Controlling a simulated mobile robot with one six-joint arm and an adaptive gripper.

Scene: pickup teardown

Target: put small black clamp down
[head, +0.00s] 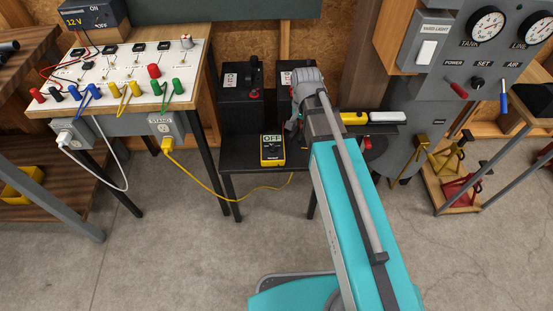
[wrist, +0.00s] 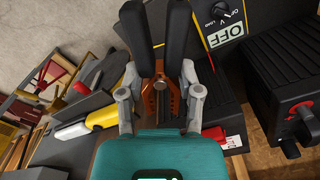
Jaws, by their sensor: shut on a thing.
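In the wrist view my gripper (wrist: 160,72) is shut on the small black clamp, whose copper-coloured jaws (wrist: 150,98) and pivot bolt show between the grey fingers. Two long black bars stand up beside them; I cannot tell clearly where finger ends and clamp handle begins. In the head view my gripper (head: 294,122) hangs over the dark low table (head: 240,158), between the yellow multimeter and my arm. The clamp cannot be made out there. Whether it touches anything beneath is hidden.
The multimeter (head: 272,150), reading OFF, lies just left of my gripper. Two black batteries, one on the left (head: 241,88) and one on the right (head: 290,75), stand behind. A yellow-and-white tool (head: 355,118) lies to the right. A yellow cord (head: 215,193) runs to the left bench.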

